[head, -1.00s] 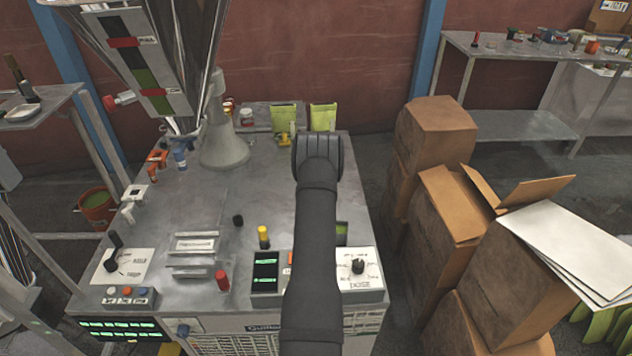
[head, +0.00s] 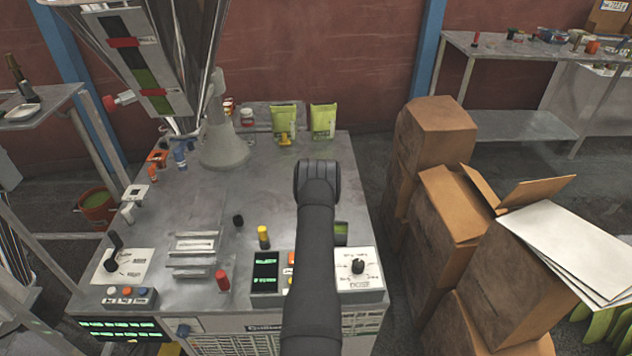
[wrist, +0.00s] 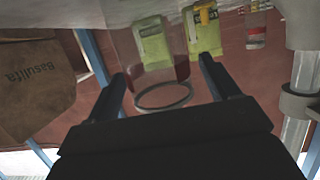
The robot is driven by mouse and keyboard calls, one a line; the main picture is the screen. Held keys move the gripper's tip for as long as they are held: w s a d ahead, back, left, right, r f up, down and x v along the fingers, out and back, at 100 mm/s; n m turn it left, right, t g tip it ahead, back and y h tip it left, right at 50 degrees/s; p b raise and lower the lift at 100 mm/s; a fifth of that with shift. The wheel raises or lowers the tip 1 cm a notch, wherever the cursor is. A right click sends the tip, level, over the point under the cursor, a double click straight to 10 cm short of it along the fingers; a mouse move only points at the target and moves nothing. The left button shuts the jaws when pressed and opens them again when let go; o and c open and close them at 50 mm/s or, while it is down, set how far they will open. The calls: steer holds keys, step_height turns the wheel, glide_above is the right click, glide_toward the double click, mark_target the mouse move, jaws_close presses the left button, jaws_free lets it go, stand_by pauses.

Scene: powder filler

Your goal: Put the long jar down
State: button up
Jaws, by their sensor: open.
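A clear, see-through jar (wrist: 150,62) shows in the wrist view, which looks upside down. Its round rim (wrist: 163,96) lies between my fingers, and its body runs up the picture toward the grey tabletop (wrist: 95,12). My gripper (wrist: 163,86) is open, with one dark finger on each side of the jar. I cannot tell whether either finger touches it. The jar's foot is hard to make out against the table. In the head view my arm hides the jar and the fingers.
Two green pouches (head: 284,120) (head: 323,121) stand at the table's back edge. A grey cone-shaped stand (head: 224,145) is left of my arm. Control panels (head: 357,268) and small knobs line the front. Cardboard boxes (head: 437,140) stand to the right. The middle of the table (head: 265,185) is clear.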

steer(key=c, duration=1.2)
steer(key=shift+o, duration=0.2)
steer(key=shift+r, duration=0.1)
steer(key=shift+r, duration=0.55)
steer(key=r, duration=0.2)
steer(key=d+r, duration=0.1)
steer(key=shift+s+d+r, duration=0.1)
steer(key=shift+s+r, duration=0.15)
steer(key=shift+r, duration=0.05)
steer(key=s+d+r, duration=0.6)
steer(key=d, duration=0.2)
steer(key=s+a+r, duration=0.1)
steer(key=s+a, duration=0.4)
steer(key=s, duration=0.4)
steer(key=s+a+r, duration=0.1)
steer(key=s+a, duration=0.4)
steer(key=s, duration=0.5)
steer(key=s+a+r, duration=0.2)
steer(key=s+a, duration=0.3)
steer(key=s, duration=0.4)
steer(key=shift+s, duration=0.25)
